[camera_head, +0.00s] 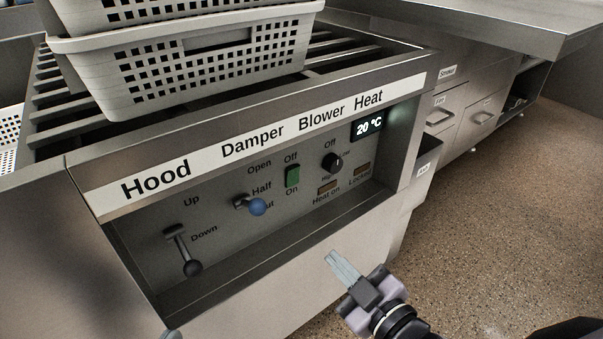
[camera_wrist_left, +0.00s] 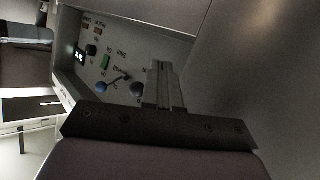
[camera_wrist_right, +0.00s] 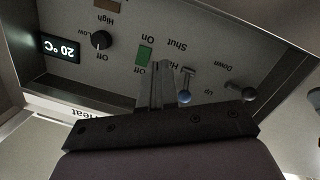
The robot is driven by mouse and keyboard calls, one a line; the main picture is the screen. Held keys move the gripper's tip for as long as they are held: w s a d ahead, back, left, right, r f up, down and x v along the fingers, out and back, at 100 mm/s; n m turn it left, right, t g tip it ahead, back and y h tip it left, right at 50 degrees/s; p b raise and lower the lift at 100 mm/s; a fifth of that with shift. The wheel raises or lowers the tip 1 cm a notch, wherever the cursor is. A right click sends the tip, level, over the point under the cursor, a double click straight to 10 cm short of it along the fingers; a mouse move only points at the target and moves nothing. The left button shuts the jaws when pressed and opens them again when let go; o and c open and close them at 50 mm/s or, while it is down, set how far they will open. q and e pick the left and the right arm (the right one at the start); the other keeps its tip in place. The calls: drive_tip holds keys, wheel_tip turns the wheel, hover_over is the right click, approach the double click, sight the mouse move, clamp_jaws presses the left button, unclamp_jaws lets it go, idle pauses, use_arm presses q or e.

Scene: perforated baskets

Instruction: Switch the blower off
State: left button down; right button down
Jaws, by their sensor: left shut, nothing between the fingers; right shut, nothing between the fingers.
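The blower switch (camera_head: 292,177) is a small green rocker between the labels Off above and On below. Which end is pressed in is too small to tell. It also shows in the right wrist view (camera_wrist_right: 143,55) and in the left wrist view (camera_wrist_left: 106,62). My right gripper (camera_head: 338,262) is shut and empty, in front of the panel, below and right of the switch and apart from it. Its fingers (camera_wrist_right: 156,84) show just beside the switch in the right wrist view. My left gripper (camera_wrist_left: 165,85) is shut and empty; only a tip (camera_head: 170,334) shows at the head view's bottom edge.
The damper lever with a blue ball (camera_head: 257,206) is left of the switch, and the hood lever (camera_head: 182,250) further left. The heat knob (camera_head: 332,163) and the display (camera_head: 368,125) are to the right. Baskets (camera_head: 190,65) stand on the slatted top. The panel is recessed behind a bottom ledge.

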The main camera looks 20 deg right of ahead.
use_arm(q)
drive_tip(key=y+p, duration=0.1)
drive_tip(key=p, duration=0.2)
drive_tip(key=shift+s+a+r+g, duration=0.25)
drive_tip(key=shift+a+r+g, duration=0.05)
drive_tip(key=shift+a, duration=0.1)
use_arm(e)
drive_tip(key=d+r+n+y, duration=0.1)
drive_tip(key=n, duration=0.3)
drive_tip(key=w+d+r+n+t, duration=0.1)
drive_tip(key=n, duration=0.4)
drive_tip(key=w+r+n+y, duration=0.1)
drive_tip(key=r+n, duration=0.1)
drive_tip(key=n, duration=0.2)
drive_tip(key=shift+w+d+n+t+y, duration=0.2)
drive_tip(key=shift+d+n+t+y, duration=0.1)
drive_tip(key=shift+d+n+t, duration=0.1)
drive_tip(key=shift+r, duration=0.1)
approach(292, 174)
drive_tip(key=x, duration=0.5)
use_arm(q)
drive_tip(key=shift+w+d, duration=0.2)
drive_tip(key=shift+d, duration=0.1)
use_arm(e)
drive_tip(key=shift+x, duration=0.95)
